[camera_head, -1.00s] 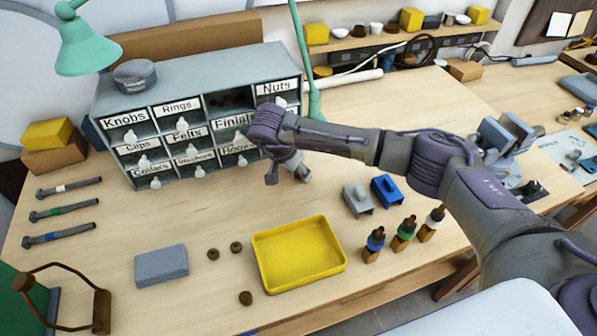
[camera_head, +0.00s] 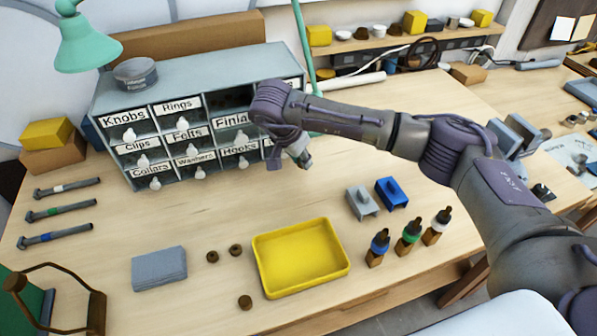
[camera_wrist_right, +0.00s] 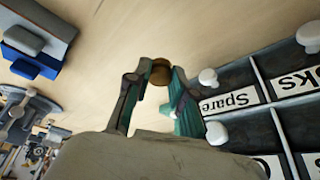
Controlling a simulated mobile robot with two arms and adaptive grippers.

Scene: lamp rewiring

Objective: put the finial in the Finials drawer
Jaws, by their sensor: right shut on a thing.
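My right gripper (camera_wrist_right: 155,80) is shut on a small round brown piece, the finial (camera_wrist_right: 161,71), in the right wrist view. In the head view the right gripper (camera_head: 304,160) is above the table, just in front of the cabinet's right end, and the finial cannot be made out there. The Finials drawer (camera_head: 229,122) is in the third column of the grey cabinet; its label is partly hidden by my right wrist. A dark opening shows just above that label, so the drawer appears pulled out. My left gripper is not in view.
The cabinet (camera_head: 200,68) has other labelled drawers with white knobs; the Spare drawer (camera_wrist_right: 235,101) is close beside my gripper. A yellow tray (camera_head: 300,258), small brown pieces (camera_head: 236,250) and dropper bottles (camera_head: 411,235) stand nearer. The table between tray and cabinet is clear.

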